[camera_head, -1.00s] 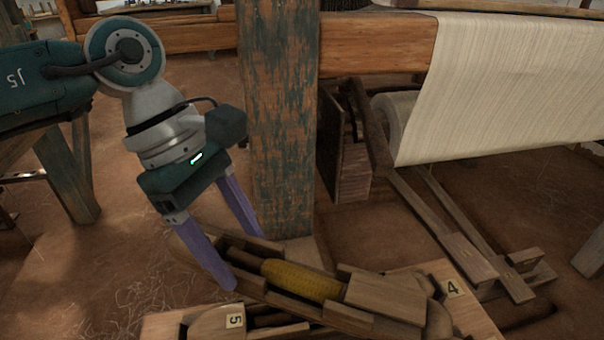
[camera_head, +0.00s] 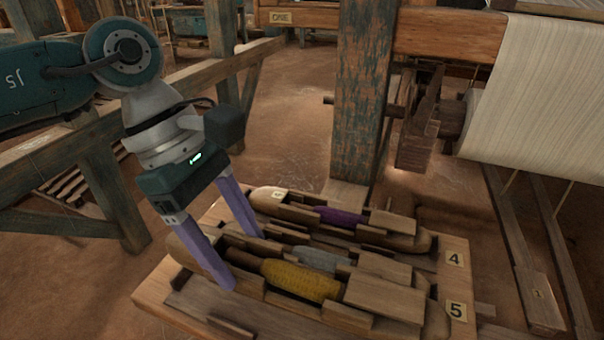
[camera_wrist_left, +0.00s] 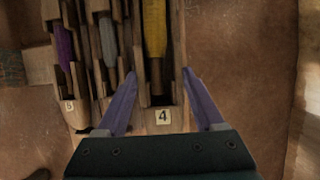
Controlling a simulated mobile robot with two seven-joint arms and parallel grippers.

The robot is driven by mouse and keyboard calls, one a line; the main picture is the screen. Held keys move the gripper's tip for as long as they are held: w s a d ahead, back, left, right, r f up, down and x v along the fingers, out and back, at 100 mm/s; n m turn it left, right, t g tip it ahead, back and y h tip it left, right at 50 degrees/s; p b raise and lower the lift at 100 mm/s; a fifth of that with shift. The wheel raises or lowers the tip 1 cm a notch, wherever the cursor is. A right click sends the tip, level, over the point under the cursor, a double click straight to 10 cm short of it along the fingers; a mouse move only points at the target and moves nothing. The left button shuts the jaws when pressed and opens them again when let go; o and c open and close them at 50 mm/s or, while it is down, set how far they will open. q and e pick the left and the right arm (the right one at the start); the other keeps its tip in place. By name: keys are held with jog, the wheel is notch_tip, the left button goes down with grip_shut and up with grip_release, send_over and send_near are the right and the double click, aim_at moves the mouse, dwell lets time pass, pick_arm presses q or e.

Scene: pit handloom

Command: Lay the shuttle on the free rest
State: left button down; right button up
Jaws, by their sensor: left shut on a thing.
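My left gripper (camera_head: 238,262) is shut on a wooden shuttle with a yellow bobbin (camera_head: 302,281), gripping it near its left end. In the left wrist view the fingers (camera_wrist_left: 160,100) straddle that shuttle's yellow bobbin line (camera_wrist_left: 155,30), and a tag reading 4 (camera_wrist_left: 162,117) shows between them. The shuttle lies over the front of a wooden rest board (camera_head: 155,293); I cannot tell whether it touches. Behind it are a shuttle with a grey bobbin (camera_head: 318,259) and one with a purple bobbin (camera_head: 340,216). A bare groove shows in front, partly hidden. My right gripper is not in view.
Tags 4 (camera_head: 455,258) and 5 (camera_head: 456,311) mark the board's right edge. A worn blue-green post (camera_head: 362,100) stands right behind the board. Loom cloth (camera_head: 540,95) hangs at the upper right. A timber frame (camera_head: 110,185) stands at left.

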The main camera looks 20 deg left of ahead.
pick_arm(q)
jog(key=shift+w+f+b, duration=0.1)
jog(key=shift+f+b, duration=0.3)
jog(key=shift+f, duration=0.25)
notch_tip(320, 180, down, 3)
jog(key=shift+b, duration=1.1)
notch_tip(320, 180, down, 4)
jog(key=b, duration=0.4)
jog(key=shift+r, duration=0.1)
grip_release()
notch_tip(320, 180, up, 8)
jog(key=p, duration=0.6)
